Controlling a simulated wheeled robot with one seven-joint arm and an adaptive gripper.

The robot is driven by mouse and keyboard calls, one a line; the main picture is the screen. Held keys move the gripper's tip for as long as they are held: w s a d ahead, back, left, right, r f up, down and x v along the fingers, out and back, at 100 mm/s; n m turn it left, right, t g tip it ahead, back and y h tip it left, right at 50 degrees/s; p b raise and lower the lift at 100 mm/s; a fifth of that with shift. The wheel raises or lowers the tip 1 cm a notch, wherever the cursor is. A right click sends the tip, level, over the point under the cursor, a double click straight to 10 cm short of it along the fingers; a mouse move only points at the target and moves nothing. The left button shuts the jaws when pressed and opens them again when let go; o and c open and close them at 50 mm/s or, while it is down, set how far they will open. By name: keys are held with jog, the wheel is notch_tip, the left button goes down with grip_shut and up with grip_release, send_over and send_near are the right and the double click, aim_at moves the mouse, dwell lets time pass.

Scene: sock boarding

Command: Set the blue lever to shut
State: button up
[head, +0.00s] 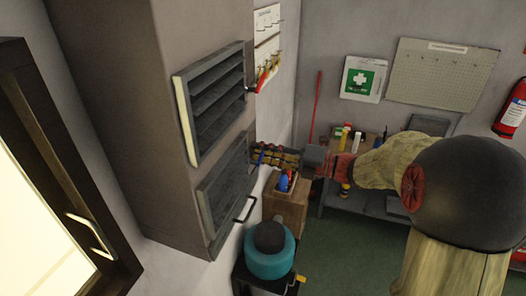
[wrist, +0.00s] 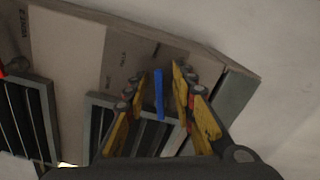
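The blue lever (wrist: 159,95) is a thin bar that shows between my gripper's two fingers in the wrist view, with a gap on each side. In the head view my gripper (head: 257,153) is at the cabinet's right side, with a small blue piece of the lever (head: 261,157) visible by the fingers. I cannot tell the lever's setting from these views.
Louvred vents (head: 215,95) stick out from the tall cabinet. A wooden box (head: 287,211) with a blue item stands below my gripper. A teal container (head: 270,262) sits on a dark stand nearby. A low bench (head: 368,203) is behind my arm. Green floor lies open at lower centre.

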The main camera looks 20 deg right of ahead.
aim_at(259, 159)
jog(key=shift+c, duration=1.2)
jog(key=c, duration=0.4)
grip_shut()
jog(key=n, duration=0.2)
jog(key=shift+s+a+r+n, duration=0.15)
jog(key=shift+s+r+n, duration=0.15)
jog(key=shift+r, duration=0.1)
jog(key=n, duration=0.1)
jog(key=n+b, duration=0.1)
jog(key=shift+s+a+r+n, duration=0.2)
jog(key=shift+r+n, duration=0.1)
jog(key=shift+n, duration=0.1)
jog(key=n+b, duration=0.1)
jog(key=s+n+b, duration=0.1)
jog(key=n, duration=0.1)
jog(key=a+r+n+b, duration=0.1)
jog(key=n, duration=0.1)
jog(key=shift+s, duration=0.15)
jog(key=shift+n, duration=0.3)
